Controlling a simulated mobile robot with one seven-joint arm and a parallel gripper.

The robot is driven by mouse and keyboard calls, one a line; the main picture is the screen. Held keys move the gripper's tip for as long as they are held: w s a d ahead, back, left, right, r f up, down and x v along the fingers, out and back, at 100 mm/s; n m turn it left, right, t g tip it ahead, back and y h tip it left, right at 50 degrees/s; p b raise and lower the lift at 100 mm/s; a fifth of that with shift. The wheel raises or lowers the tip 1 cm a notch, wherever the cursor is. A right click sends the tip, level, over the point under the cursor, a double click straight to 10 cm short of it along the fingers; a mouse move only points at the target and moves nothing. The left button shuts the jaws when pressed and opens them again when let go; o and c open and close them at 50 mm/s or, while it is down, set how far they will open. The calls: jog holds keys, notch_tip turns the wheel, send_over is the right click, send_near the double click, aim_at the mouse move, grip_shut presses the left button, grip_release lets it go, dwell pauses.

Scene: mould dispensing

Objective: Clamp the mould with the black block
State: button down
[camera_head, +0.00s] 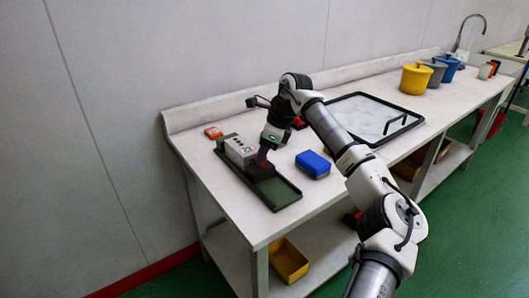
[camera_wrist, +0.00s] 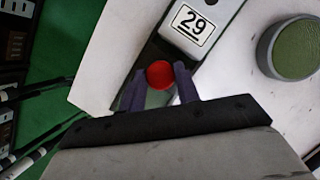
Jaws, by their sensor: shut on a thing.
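A long dark green tray (camera_head: 281,194) lies at the near left of the table. A light grey block (camera_head: 238,149) with dark marks on its side, perhaps the mould, sits in the tray's far half. My gripper (camera_head: 262,158) is low over the tray, just right of the grey block. In the wrist view my gripper (camera_wrist: 160,84) has its two purple fingers on either side of a round red knob (camera_wrist: 160,74) and is shut on it. A dark piece shows below the fingers in the head view; I cannot tell its outline or whether it touches the grey block.
A blue box (camera_head: 313,163) stands right of the tray. A black-rimmed sink or tray (camera_head: 368,117) and coloured pots (camera_head: 416,79) are farther right. The wrist view shows a "29" label (camera_wrist: 193,25) and a round green-topped thing (camera_wrist: 293,50).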

jog(key=c, duration=1)
grip_release()
jog(key=shift+c, duration=0.2)
jog(key=shift+r, duration=0.1)
jog(key=b+v, duration=0.1)
jog(key=v, duration=1.2)
jog(key=shift+d+r, duration=0.15)
jog(key=shift+r, duration=0.2)
jog(key=shift+s, duration=0.1)
jog(key=shift+c, duration=0.4)
